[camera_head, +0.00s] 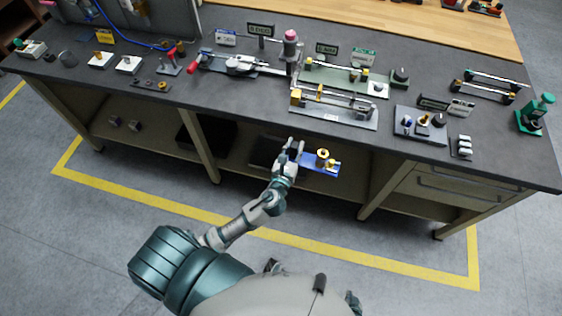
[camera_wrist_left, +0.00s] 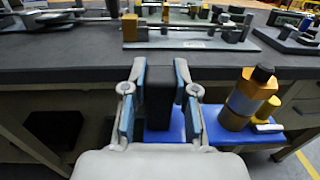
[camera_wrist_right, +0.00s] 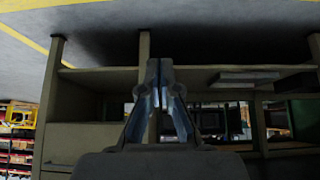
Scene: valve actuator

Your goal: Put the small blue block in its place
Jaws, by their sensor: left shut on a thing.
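My left gripper (camera_head: 291,150) is in front of the bench's front edge, with its fingers on either side of an upright black block (camera_wrist_left: 159,96). It is shut on that block. A blue block (camera_head: 322,169), like a flat base, joins or lies against the black one and extends to the right; it also shows in the left wrist view (camera_wrist_left: 188,125). The fingers partly hide where black and blue meet. My right gripper (camera_wrist_right: 160,75) shows in the right wrist view with its fingertips together and nothing between them.
The dark bench top (camera_head: 225,90) carries several fixtures, including a grey plate with a brass-ended rail (camera_head: 335,110) just behind the front edge. A grey plate with knobs (camera_head: 420,125) is to its right. Open shelves (camera_head: 150,145) and drawers (camera_head: 455,190) lie below.

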